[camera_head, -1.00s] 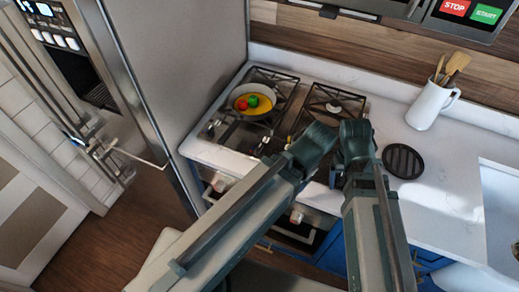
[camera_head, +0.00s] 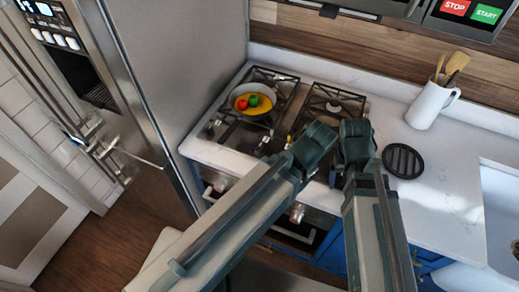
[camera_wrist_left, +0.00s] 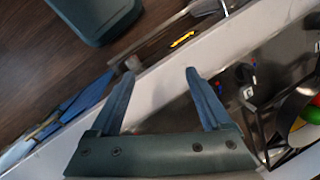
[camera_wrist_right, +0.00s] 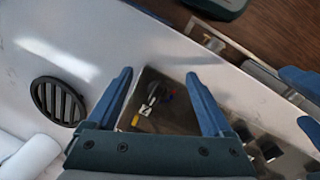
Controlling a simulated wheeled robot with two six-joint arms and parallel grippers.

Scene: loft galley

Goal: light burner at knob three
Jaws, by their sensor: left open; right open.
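The stove has a left burner grate (camera_head: 272,82) and a right burner grate (camera_head: 322,107), with no flame visible. In the right wrist view, a dark knob (camera_wrist_right: 156,92) sits on a dark panel between the fingertips, with small blue and red marks beside it. I cannot read its number. My right gripper (camera_wrist_right: 159,73) is open and empty over that panel. My left gripper (camera_wrist_left: 152,74) is open and empty above the counter's front edge. Another dark knob (camera_wrist_left: 246,73) with coloured marks lies to its right. My arms hide part of the cooktop in the head view.
A pan (camera_head: 240,90) with red and green food stands on the left burner. A black round trivet (camera_head: 403,161) and a white utensil jug (camera_head: 431,105) stand on the counter to the right. A tall steel appliance (camera_head: 190,80) bounds the stove's left side.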

